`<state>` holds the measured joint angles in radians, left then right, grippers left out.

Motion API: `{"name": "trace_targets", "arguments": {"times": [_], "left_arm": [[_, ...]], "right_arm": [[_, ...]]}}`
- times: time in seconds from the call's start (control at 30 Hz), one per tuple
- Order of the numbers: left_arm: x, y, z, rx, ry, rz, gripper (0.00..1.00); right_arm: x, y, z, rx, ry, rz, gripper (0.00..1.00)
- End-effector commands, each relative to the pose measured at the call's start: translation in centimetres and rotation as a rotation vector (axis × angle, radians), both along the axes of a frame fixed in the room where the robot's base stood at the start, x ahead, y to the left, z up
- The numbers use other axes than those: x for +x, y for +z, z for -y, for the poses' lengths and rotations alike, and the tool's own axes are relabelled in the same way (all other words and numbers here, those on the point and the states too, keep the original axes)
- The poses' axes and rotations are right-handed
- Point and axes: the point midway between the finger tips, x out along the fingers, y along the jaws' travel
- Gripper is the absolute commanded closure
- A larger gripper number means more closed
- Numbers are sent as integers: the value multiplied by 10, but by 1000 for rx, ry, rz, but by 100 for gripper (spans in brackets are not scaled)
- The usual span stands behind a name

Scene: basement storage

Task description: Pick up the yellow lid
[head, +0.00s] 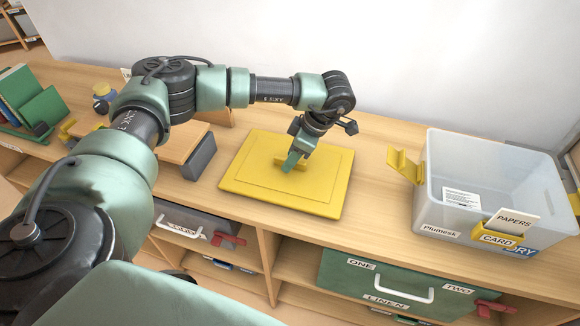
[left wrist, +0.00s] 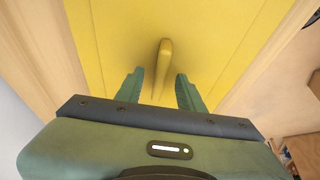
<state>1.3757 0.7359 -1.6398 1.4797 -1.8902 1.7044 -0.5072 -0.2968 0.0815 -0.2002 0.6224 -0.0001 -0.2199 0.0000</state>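The yellow lid (head: 262,192) lies flat on the wooden shelf top in the head view, with a raised handle (head: 299,164) at its middle. My left gripper (head: 291,161) points down over the lid at the handle. In the left wrist view, the two green fingers (left wrist: 158,90) are apart, and the upright yellow handle (left wrist: 164,62) stands between and just ahead of them. The fingers do not appear to touch the handle. The yellow lid (left wrist: 110,35) fills most of that view. My right gripper is not in view.
A clear plastic box (head: 437,205) with yellow latches and label cards stands open to the right. A grey-and-wood box (head: 199,157) is close left of the lid. Books (head: 30,100) stand at far left. Below are a green case (head: 340,271) and drawers. A white wall rises behind.

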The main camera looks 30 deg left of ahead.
Motion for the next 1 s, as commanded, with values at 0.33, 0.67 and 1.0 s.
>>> {"name": "trace_targets", "arguments": {"times": [0.33,0.67,1.0], "left_arm": [[0,-1,0,-1,0,0,62],[0,-5,0,-1,0,0,62],[0,-5,0,-1,0,0,73]], "right_arm": [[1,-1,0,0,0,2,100],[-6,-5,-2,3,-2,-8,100],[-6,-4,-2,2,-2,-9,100]]}}
